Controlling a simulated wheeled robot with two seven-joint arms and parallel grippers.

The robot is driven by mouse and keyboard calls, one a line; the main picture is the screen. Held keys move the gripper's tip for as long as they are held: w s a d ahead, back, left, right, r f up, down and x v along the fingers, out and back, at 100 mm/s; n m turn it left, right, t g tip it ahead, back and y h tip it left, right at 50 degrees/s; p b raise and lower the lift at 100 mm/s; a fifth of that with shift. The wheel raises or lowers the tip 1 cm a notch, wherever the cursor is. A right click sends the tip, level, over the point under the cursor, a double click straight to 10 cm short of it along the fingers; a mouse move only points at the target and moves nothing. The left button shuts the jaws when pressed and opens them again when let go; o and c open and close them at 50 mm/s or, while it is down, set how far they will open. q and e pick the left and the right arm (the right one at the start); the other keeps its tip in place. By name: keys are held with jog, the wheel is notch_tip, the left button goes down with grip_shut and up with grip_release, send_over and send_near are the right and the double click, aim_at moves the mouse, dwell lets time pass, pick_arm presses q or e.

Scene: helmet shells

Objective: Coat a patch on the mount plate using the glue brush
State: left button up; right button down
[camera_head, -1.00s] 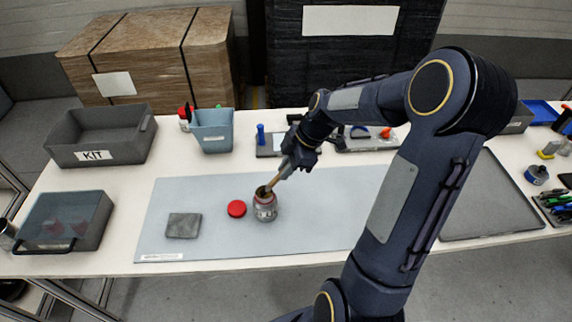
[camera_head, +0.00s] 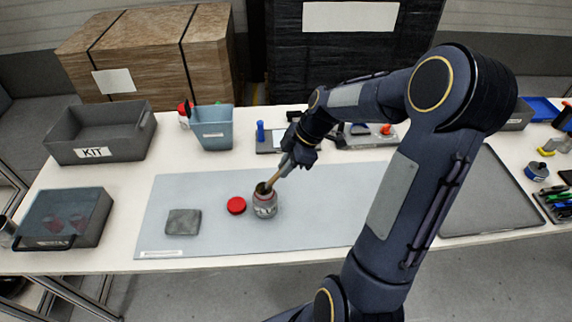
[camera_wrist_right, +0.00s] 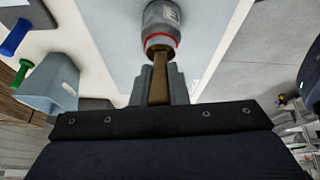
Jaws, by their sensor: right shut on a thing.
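The glue brush has a wooden handle (camera_head: 279,172) and is held at a tilt by my right gripper (camera_head: 290,163). Its lower end goes into the mouth of the glue jar (camera_head: 265,204), so the bristles are hidden. In the right wrist view the handle (camera_wrist_right: 159,82) shows between the fingers (camera_wrist_right: 160,90), with the jar (camera_wrist_right: 161,25) beyond. The jar stands open on the grey mat, its red lid (camera_head: 236,205) lying beside it. A square dark grey plate (camera_head: 183,222), likely the mount plate, lies flat on the mat to the left. My left gripper is not in view.
The grey mat (camera_head: 330,230) is mostly clear right of the jar. A KIT bin (camera_head: 125,147), a blue-grey bin (camera_head: 213,138) and a clear-lidded box (camera_head: 92,235) stand around the left side. Fixtures (camera_head: 362,142) stand behind; a dark tray (camera_head: 490,205) is at right.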

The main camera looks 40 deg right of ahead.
jog(key=shift+f+b, duration=0.35)
jog(key=shift+f+b, duration=0.1)
jog(key=shift+b, duration=0.2)
dwell(1.9)
jog(key=shift+r+p, duration=1.95)
jog(key=shift+r, duration=1.65)
